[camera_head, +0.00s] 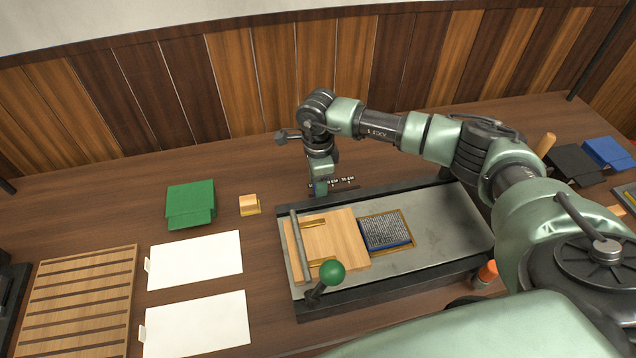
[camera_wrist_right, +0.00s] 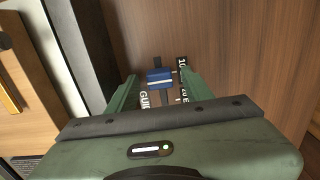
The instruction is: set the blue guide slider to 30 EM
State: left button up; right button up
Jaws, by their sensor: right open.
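The blue guide slider (camera_wrist_right: 159,80) shows in the right wrist view as a small blue block with a pale line across it. It sits on a narrow dark rail (camera_wrist_right: 158,62). My right gripper (camera_wrist_right: 158,76) is open, with one green finger on each side of the slider; I cannot tell whether they touch it. In the head view my right gripper (camera_head: 320,190) points down behind the press bed, and it hides the slider. A dark scale with white EM marks (camera_head: 345,181) lies beside it; its lettering is partly covered and too small to read surely. My left gripper is not in view.
The metal press bed (camera_head: 440,230) with a wooden block (camera_head: 335,240), a type block (camera_head: 385,231) and a green-knobbed lever (camera_head: 332,272) stands in front of the gripper. A green tray (camera_head: 190,203) and white sheets (camera_head: 195,259) lie left. The table behind the scale is clear.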

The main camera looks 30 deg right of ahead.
grip_shut()
jog(key=shift+d, duration=0.1)
dwell(1.2)
